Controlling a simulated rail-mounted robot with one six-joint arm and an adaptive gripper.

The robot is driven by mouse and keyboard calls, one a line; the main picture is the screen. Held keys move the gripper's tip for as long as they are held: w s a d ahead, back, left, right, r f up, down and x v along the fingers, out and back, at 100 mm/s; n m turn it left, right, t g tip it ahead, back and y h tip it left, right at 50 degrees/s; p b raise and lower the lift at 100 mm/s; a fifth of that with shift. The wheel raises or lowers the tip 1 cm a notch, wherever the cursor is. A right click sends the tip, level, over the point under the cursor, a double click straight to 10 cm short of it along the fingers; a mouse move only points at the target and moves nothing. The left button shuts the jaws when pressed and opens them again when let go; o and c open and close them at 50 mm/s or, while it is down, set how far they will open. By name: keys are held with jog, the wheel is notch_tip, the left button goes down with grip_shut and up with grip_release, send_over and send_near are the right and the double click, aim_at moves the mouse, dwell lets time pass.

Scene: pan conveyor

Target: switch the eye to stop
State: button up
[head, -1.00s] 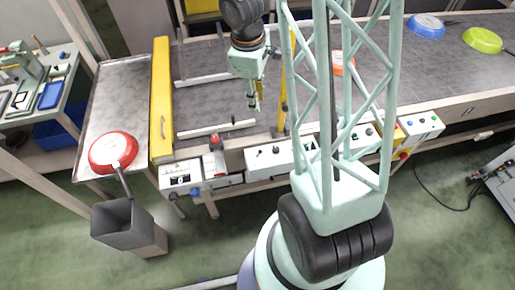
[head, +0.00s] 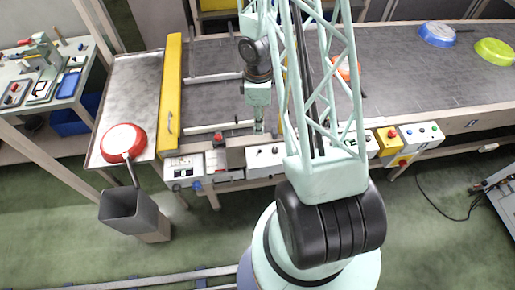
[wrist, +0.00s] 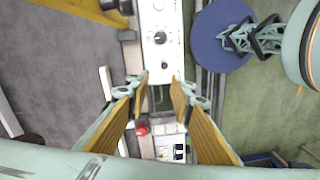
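My gripper (wrist: 160,86) is open and empty, fingers pointing at the conveyor's front edge. In the head view my gripper (head: 259,130) hangs near the back edge of the white control panel (head: 265,160). The fingers appear apart from the knobs. The labels are too small to read, so I cannot tell which control is the eye's or how it is set.
A yellow box (head: 388,142) and a white button box (head: 420,136) are to the right. A red pan (head: 122,140) lies on the left table; a grey bin (head: 130,210) stands below it.

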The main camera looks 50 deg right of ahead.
aim_at(258, 153)
jog(key=shift+s+a+f, duration=0.3)
jog(key=shift+s+f, duration=0.05)
jog(key=shift+f, duration=0.35)
jog(key=shift+f, duration=0.15)
jog(key=shift+s+a+f+b, duration=0.1)
jog(key=shift+a+f+b, duration=0.05)
jog(key=shift+f+b, duration=2.1)
jog(key=shift+s+a+f+b, duration=0.1)
jog(key=shift+s+f+b, duration=0.05)
jog(key=shift+f+b, duration=2.1)
jog(key=shift+s+a+f+b, duration=0.1)
jog(key=shift+a+f+b, duration=0.05)
jog(key=shift+f+b, duration=2.1)
jog(key=shift+c, duration=0.5)
grip_shut()
